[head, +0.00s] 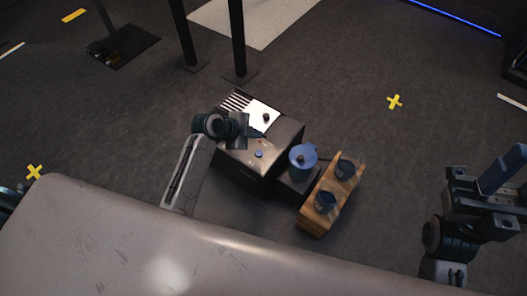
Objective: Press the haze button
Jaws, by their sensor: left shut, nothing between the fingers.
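A dark box-shaped machine (285,137) stands on the floor in the middle. Its top has a white panel with a dark knob or button (266,117) and a small blue button (259,154) nearer to me. No label is readable, so I cannot tell which one is the haze button. My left gripper (256,132) is shut and empty over the box top, between the dark knob and the blue button in the picture. I cannot tell whether it touches the top. My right gripper (484,172) is at the right edge, away from the box; its jaw state is unclear.
A blue round-topped object (303,157) stands right of the box, beside a wooden block (317,215) holding two dark cups. Black posts (238,40) rise behind. A pale scuffed surface (130,245) fills the front.

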